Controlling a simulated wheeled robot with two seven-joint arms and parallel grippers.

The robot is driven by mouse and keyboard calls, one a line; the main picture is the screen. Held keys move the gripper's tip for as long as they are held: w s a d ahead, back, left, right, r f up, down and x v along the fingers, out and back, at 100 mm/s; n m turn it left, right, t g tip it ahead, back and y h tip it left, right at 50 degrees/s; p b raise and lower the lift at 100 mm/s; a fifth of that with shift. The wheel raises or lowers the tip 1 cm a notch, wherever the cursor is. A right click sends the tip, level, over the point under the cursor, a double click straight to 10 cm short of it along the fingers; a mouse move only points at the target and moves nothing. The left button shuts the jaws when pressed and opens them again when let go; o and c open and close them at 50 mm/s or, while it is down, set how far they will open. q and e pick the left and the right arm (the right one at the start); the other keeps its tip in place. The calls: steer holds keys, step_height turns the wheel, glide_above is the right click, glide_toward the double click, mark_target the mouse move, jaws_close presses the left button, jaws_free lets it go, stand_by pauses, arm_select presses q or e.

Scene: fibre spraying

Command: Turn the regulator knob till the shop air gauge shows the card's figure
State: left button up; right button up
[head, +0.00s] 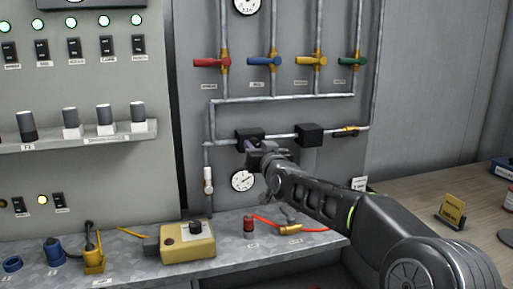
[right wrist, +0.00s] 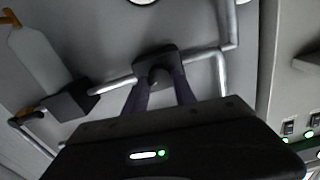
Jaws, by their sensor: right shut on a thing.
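The black regulator (head: 243,133) sits on the grey pipe run below the coloured valves. Its knob (right wrist: 160,74) shows in the right wrist view between my two fingers. My right gripper (head: 251,148) is shut on the knob, and its arm reaches in from the lower right. It also shows in the right wrist view (right wrist: 160,92). A round white gauge (head: 242,180) is on the panel just below the regulator; its figures are too small to read. A yellow card (head: 453,208) stands on the wooden desk at right, its writing unreadable. My left gripper is not in view.
Red (head: 206,62), blue (head: 264,61), yellow (head: 309,61) and green (head: 350,62) valve handles are above the regulator. A second black box (head: 310,135) is on the pipe to the right. A yellow control box (head: 188,241) and a red hose (head: 266,221) lie on the ledge below.

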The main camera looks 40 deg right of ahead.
steer(key=shift+n, duration=0.5)
jaws_close()
steer(key=shift+n+p, duration=0.3)
steer(key=shift+n, duration=0.9)
steer(key=shift+n+p, duration=0.35)
steer(key=shift+n, duration=1.35)
steer(key=o, duration=1.1)
jaws_free()
steer(key=shift+o, duration=0.2)
